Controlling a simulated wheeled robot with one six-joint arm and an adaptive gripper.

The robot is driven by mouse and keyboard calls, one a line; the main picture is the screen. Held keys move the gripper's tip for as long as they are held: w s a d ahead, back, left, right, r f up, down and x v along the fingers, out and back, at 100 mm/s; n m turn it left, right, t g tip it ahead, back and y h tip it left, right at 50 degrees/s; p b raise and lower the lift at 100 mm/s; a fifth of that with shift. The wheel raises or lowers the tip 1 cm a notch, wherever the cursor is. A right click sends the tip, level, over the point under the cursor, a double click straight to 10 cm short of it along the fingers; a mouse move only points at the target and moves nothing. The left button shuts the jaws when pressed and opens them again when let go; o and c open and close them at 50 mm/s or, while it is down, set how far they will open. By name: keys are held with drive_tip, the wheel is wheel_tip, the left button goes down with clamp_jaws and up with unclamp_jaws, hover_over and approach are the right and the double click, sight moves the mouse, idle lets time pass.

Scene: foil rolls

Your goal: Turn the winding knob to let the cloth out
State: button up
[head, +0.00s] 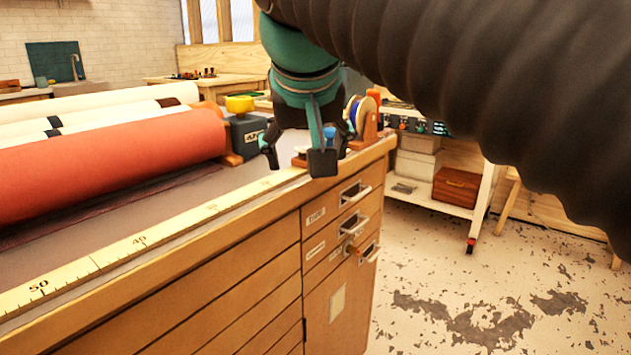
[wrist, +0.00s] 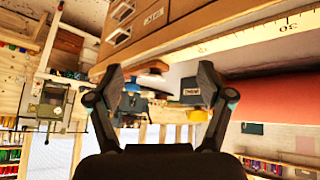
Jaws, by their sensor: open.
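A thick red cloth roll (head: 110,150) lies along the bench top in the head view, with paler rolls (head: 130,97) behind it. A dark grey box (head: 247,135) stands at the roll's right end, with a yellow knob (head: 239,104) on top. In the wrist view, tilted upside down, the yellow knob (wrist: 195,115) hangs beyond the right finger, which partly covers the grey box. My gripper (head: 296,160) is open and empty, to the right of the box over the bench corner, fingers pointing down. It also shows in the wrist view (wrist: 160,84). Which part turns the roll is not clear.
A measuring strip (head: 140,240) runs along the bench's front edge, above drawers (head: 350,220). A blue-and-white spool (head: 357,113) on an orange stand is just right of my gripper. A shelf with boxes (head: 455,187) stands farther right. The floor in front is clear.

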drive_tip(key=shift+s+d+f, duration=0.2)
drive_tip(key=shift+d+f, duration=0.3)
drive_tip(key=shift+f, duration=0.25)
drive_tip(key=shift+s+d+f, duration=0.2)
drive_tip(key=shift+d+f, duration=0.35)
drive_tip(key=shift+f, duration=0.15)
drive_tip(key=shift+s+d+f, duration=0.2)
drive_tip(key=shift+d+f, duration=0.3)
drive_tip(key=shift+f, duration=0.25)
